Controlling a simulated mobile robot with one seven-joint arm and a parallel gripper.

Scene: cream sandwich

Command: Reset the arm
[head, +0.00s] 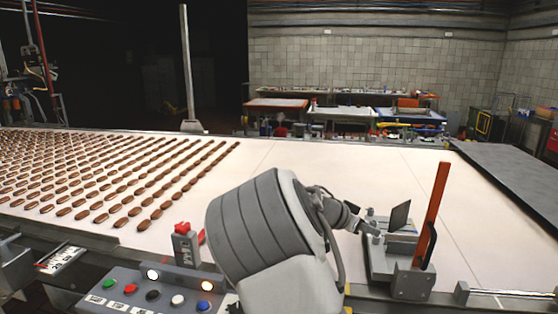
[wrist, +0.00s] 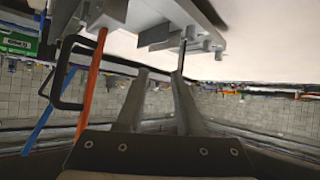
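My arm reaches over the near edge of the white belt in the head view, and my gripper (head: 370,227) is beside a grey metal fixture (head: 412,284). A dark upright plate (head: 400,215) stands on the fixture, just right of my gripper. In the wrist view the two fingers of my gripper (wrist: 161,73) are apart, with an empty gap between them. The fixture (wrist: 166,14) hangs upside down at the top of that view. The plate's thin edge (wrist: 183,42) is close to the right fingertip; I cannot tell whether they touch.
An orange post (head: 434,205) with a black handle rises at the fixture's right; it also shows in the wrist view (wrist: 92,85). Many brown cream sandwiches (head: 110,175) lie in rows on the left of the belt (head: 320,165). A button panel (head: 150,290) is at front left. The belt's middle is clear.

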